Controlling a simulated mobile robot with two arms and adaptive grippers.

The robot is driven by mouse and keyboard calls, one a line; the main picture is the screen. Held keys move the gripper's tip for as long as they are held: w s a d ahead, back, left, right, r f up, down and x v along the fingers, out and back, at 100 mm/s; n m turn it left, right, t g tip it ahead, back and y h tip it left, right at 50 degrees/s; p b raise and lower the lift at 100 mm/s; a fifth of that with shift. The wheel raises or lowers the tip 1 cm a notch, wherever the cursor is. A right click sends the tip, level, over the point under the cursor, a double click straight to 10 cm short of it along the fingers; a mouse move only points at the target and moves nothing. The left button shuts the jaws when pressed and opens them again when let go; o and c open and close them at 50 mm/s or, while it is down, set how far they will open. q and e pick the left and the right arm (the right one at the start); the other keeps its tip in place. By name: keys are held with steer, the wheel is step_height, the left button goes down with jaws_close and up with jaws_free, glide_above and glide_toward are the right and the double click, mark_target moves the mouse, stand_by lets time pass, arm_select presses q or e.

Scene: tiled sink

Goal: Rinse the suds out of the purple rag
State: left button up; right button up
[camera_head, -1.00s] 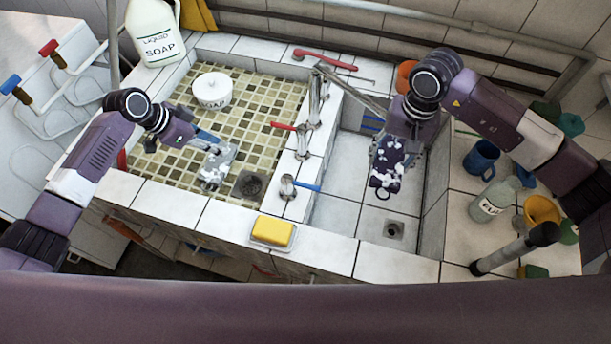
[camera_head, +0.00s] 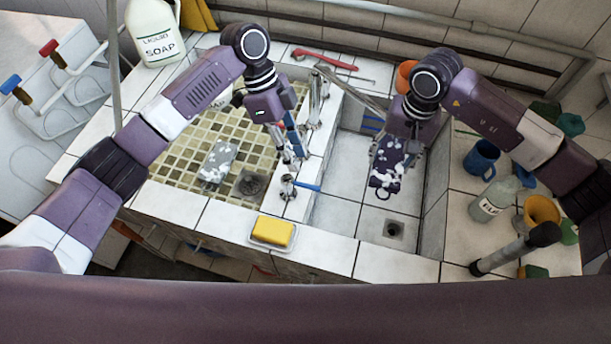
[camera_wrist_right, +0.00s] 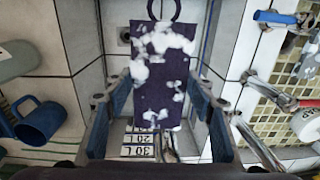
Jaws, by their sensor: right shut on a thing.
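The purple rag (camera_head: 384,180), dark and spotted with white suds, hangs in the right basin (camera_head: 340,190). My right gripper (camera_head: 395,155) is shut on it and holds it below the spout (camera_head: 350,88). In the right wrist view the rag (camera_wrist_right: 158,95) hangs between the fingers of my right gripper (camera_wrist_right: 160,108), with white foam on its upper part and a dark loop at its end. My left gripper (camera_head: 294,155) is at the taps on the divider between the basins; its opening is unclear. The blue-handled tap (camera_head: 303,186) is just below it.
A grey sudsy rag (camera_head: 217,162) lies in the left mosaic basin. A yellow sponge (camera_head: 272,231) sits on the front ledge. A blue mug (camera_head: 482,158), a bottle (camera_head: 490,205) and a yellow cup (camera_head: 542,212) stand right of the right basin.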

mark_target(302, 184)
arm_select(q)
steer(key=x, duration=0.7)
steer(key=shift+s+d+f, duration=0.1)
steer(key=shift+d+f, duration=0.05)
steer(key=shift+f, duration=0.25)
steer(key=shift+c, duration=0.3)
jaws_close()
